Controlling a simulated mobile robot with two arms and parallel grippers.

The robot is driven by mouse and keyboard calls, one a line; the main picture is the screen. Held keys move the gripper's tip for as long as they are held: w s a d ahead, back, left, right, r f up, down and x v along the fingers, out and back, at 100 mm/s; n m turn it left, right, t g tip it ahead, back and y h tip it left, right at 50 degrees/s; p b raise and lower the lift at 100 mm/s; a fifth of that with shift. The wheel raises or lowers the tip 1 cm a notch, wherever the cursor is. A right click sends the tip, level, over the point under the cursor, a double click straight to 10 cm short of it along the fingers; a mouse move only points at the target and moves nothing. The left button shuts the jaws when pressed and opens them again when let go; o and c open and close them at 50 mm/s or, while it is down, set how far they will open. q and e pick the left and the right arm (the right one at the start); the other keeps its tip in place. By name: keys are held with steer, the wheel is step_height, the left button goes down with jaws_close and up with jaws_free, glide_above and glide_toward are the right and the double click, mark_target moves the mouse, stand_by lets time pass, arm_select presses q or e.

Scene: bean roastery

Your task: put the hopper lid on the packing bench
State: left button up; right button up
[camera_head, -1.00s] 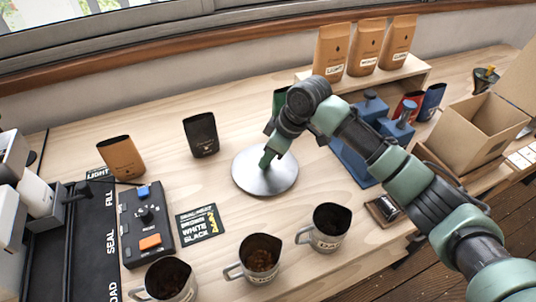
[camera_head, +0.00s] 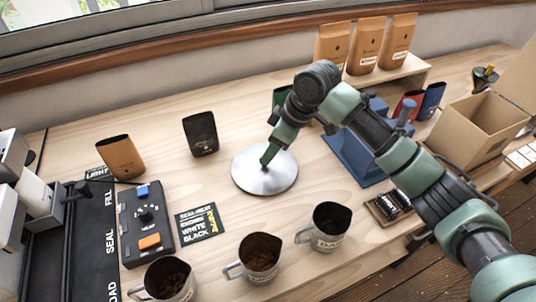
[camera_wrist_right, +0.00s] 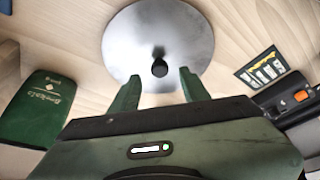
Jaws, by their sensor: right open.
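The hopper lid (camera_head: 258,180) is a round silver metal disc lying flat on the light wooden packing bench (camera_head: 160,215). In the right wrist view the lid (camera_wrist_right: 182,45) shows a small dark knob at its middle. My right gripper (camera_head: 267,160) is over the lid, near its middle. In the right wrist view the two green fingers of the right gripper (camera_wrist_right: 158,85) are apart, with the knob just beyond the gap between their tips. Nothing is held between them. My left gripper is not in view.
Metal jugs (camera_head: 330,226) line the front edge. A brown pouch (camera_head: 121,157) and a black pouch (camera_head: 201,134) stand behind. A sealer control box (camera_head: 147,225) is at left. A blue device (camera_head: 358,158) and a cardboard box (camera_head: 470,130) are at right.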

steer(key=v, duration=0.8)
steer(key=shift+r, duration=0.3)
steer(key=shift+d, duration=0.1)
